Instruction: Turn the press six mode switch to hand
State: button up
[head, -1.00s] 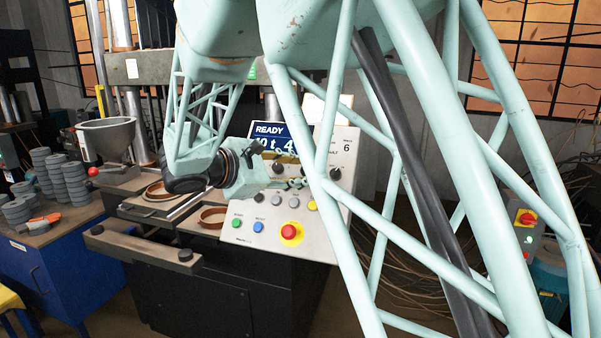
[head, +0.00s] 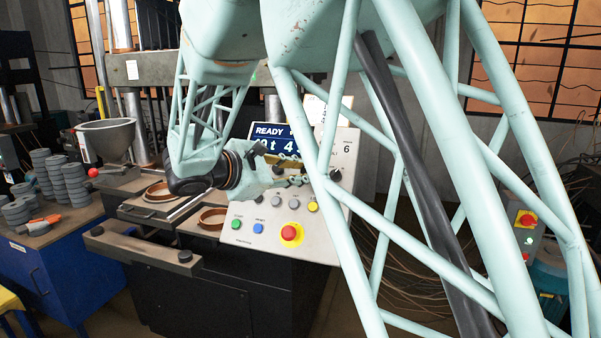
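The press control panel (head: 331,226) is a light sloped face with a blue READY display (head: 270,131) and the number 6 at its upper right. A black knob (head: 336,175) shows on the panel's right side, below the 6; its label and pointer are too small to read. My gripper (head: 301,170) is in front of the panel, just left of this knob, fingers pointing right. Its two fingers look apart, one above the other, with nothing seen between them. Contact with the knob cannot be told. My arm's lattice links hide part of the panel.
Below the gripper are a green button (head: 236,224), a blue button (head: 258,228), a red stop button (head: 289,233) on yellow, and a yellow button (head: 313,207). Left are a grey funnel (head: 106,137) and stacked grey discs (head: 75,185). Cables lie on the floor at right.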

jog(key=shift+n, duration=0.3)
jog(key=n+t, duration=0.1)
jog(key=n, duration=0.1)
jog(key=n+t+y+b, duration=0.1)
jog(key=n, duration=0.1)
jog(key=n+t+y, duration=0.1)
jog(key=shift+s+d+f+n+b, duration=0.2)
jog(key=shift+d+n+b, duration=0.05)
jog(key=shift+n+b, duration=0.15)
jog(key=shift+d+n+t+y+b, duration=0.1)
jog(key=shift+n+t+y+b, duration=0.35)
jog(key=shift+n, duration=0.75)
jog(key=shift+n+t+y, duration=0.25)
jog(key=shift+n+y, duration=0.5)
jog(key=shift+n, duration=0.45)
jog(key=o, duration=0.8)
jog(key=shift+o, duration=0.2)
jog(key=shift+s, duration=0.1)
jog(key=v, duration=1.2)
